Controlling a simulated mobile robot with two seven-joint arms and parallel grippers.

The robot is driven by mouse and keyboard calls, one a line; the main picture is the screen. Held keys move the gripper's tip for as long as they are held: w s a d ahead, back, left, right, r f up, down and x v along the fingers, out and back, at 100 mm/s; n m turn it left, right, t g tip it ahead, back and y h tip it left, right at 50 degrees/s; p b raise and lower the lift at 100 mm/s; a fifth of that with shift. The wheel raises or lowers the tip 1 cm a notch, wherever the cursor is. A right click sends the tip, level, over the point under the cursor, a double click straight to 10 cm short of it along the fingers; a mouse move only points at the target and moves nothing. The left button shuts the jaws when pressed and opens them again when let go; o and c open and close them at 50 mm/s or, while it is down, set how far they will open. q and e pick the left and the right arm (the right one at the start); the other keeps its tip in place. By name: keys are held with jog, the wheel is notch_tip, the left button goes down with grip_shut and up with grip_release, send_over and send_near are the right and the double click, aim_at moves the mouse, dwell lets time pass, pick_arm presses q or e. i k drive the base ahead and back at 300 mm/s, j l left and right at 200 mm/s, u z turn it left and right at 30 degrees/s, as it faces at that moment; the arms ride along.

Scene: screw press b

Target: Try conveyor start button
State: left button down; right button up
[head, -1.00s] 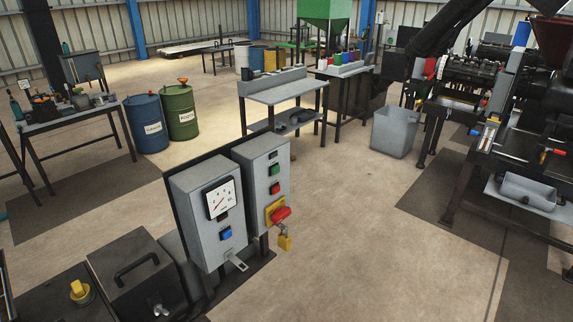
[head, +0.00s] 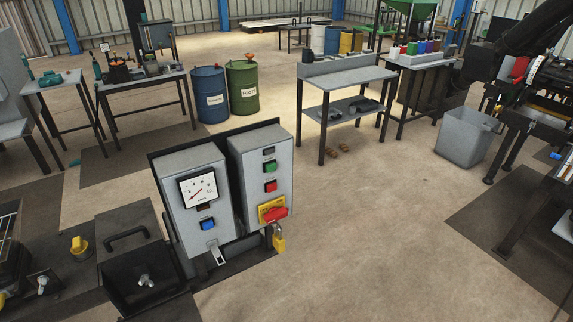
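Two grey control boxes stand side by side on a dark backing plate at the lower left of the head view. The right box (head: 250,192) carries a small dark label or switch at the top, a green button (head: 270,168), a red button (head: 270,187), and a red rotary switch (head: 273,214) on a yellow plate with a yellow padlock (head: 279,240) hanging below. The left box (head: 182,218) has a white dial gauge (head: 198,188) and a blue button (head: 207,224). I cannot read which button is the conveyor start. Neither gripper is in view.
A dark box with a handle (head: 126,238) and a yellow knob (head: 79,245) sit left of the control boxes. Blue (head: 210,95) and green drums (head: 243,88), a grey workbench (head: 345,78) and a grey bin (head: 467,137) stand behind. Open floor lies right of the boxes.

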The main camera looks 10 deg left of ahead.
aim_at(270, 167)
jog(key=i+l+u, duration=0.1)
jog(key=l, duration=0.35)
jog(key=i+l+u, duration=0.1)
jog(key=l, duration=0.35)
jog(key=i+l+u, duration=0.1)
jog(key=l, duration=0.35)
jog(key=i+l+u, duration=0.1)
jog(key=l, duration=0.4)
